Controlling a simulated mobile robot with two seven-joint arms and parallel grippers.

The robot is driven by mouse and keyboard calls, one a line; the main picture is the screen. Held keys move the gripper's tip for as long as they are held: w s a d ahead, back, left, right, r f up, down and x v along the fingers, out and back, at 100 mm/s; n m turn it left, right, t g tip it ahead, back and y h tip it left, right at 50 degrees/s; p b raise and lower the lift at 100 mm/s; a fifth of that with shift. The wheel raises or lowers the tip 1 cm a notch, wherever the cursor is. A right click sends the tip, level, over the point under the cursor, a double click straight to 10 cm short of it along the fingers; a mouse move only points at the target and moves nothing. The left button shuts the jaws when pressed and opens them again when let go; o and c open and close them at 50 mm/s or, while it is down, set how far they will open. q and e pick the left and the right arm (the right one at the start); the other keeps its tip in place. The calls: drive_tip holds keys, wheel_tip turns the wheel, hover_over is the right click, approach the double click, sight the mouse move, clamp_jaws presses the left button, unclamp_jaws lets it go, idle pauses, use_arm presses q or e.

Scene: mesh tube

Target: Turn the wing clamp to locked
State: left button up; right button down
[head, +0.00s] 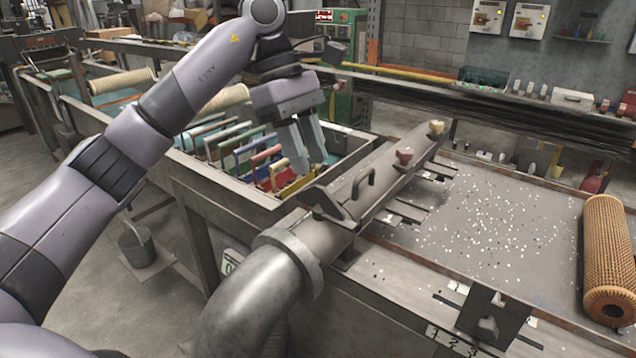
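My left gripper (308,164) points down above the bin of coloured frames, left of the long grey metal cover (385,175). Its two fingers are apart with nothing seen between them; it touches no clamp. No part is plainly marked as the wing clamp. I cannot tell any lock position. My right gripper is out of view.
A thick grey elbow pipe (255,290) rises in front, joined to the cover's near end. A brown mesh tube (607,255) lies at the right on the speckled bed (490,220). The bin's front wall (235,200) and coloured frames (243,160) lie under my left arm.

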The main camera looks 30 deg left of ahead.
sight(320, 189)
use_arm(q)
drive_tip(key=shift+x, duration=3.3)
drive_tip(key=shift+s, duration=0.1)
clamp_jaws()
